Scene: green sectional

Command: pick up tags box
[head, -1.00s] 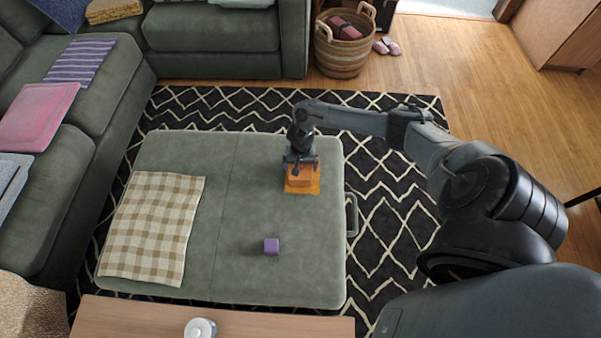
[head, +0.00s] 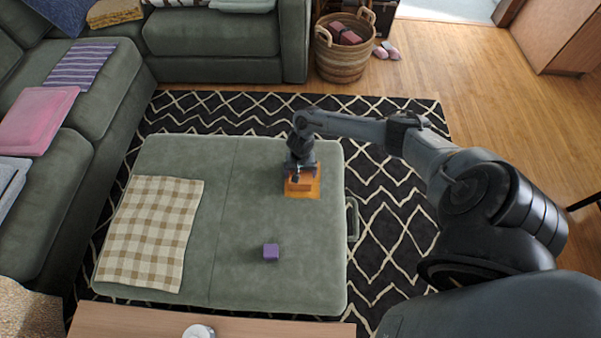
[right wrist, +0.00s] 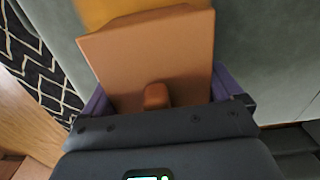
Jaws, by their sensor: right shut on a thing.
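The likely tags box, a small orange-brown box (head: 301,184), is on an orange flat piece (head: 308,194) on the green ottoman. In the right wrist view the box (right wrist: 150,55) fills the space between the fingers, with a small rounded knob on its near face. My right gripper (head: 300,173) reaches down from above and is shut on this box. I cannot tell whether the box is clear of the orange piece (right wrist: 105,10) under it. No label can be read. My left gripper is not in view.
The ottoman (head: 235,215) also holds a purple cube (head: 271,252) and a checked cloth (head: 150,232). A green sofa (head: 85,110) lies left and behind. A wicker basket (head: 342,60) stands at the back. A wooden table edge (head: 250,325) is in front.

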